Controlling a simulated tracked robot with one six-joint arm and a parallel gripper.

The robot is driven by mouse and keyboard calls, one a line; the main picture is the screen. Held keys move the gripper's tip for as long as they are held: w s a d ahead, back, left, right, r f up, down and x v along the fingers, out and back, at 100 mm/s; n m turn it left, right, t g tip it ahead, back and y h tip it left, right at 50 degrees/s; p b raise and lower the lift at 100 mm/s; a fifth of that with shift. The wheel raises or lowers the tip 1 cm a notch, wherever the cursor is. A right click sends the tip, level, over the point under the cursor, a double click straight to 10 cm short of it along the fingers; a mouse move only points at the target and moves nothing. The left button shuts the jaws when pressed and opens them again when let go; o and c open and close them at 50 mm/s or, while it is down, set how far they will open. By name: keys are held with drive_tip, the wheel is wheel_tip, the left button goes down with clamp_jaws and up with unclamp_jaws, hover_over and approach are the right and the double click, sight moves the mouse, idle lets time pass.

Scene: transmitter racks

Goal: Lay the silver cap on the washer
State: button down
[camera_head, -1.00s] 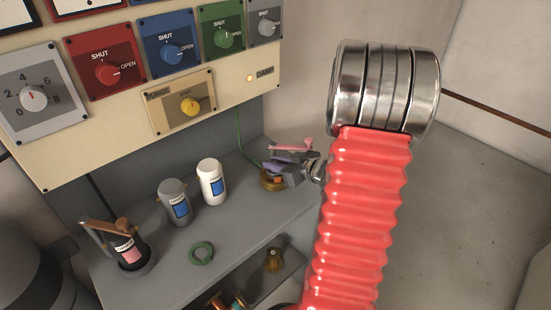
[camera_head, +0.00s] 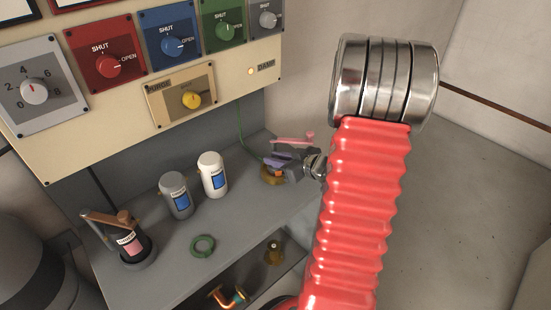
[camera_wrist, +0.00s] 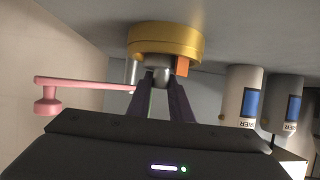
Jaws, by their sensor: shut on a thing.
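My gripper (camera_head: 274,162) is at the far end of the grey bench, at a round brass-coloured base. In the wrist view its two dark fingers (camera_wrist: 159,88) are closed on a small grey rounded piece (camera_wrist: 158,75), which looks like the silver cap, mostly hidden between them. The piece is right in front of the brass base (camera_wrist: 165,42); I cannot tell whether it touches it. A green ring (camera_head: 203,246), which looks like the washer, lies flat and bare near the front edge of the bench, apart from my gripper.
A pink lever (camera_wrist: 75,84) reaches close beside my fingers. A white canister (camera_head: 212,175) and a grey canister (camera_head: 175,195) stand between my gripper and a dark jar (camera_head: 131,246) with a brown arm. A control panel (camera_head: 120,130) overhangs the bench. Brass parts (camera_head: 274,252) lie on a lower shelf.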

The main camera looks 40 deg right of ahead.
drive_tip(key=c, duration=1.5)
unclamp_jaws()
drive_tip(key=shift+f, duration=0.1)
drive_tip(key=v, duration=1.3)
drive_tip(key=shift+s, duration=0.35)
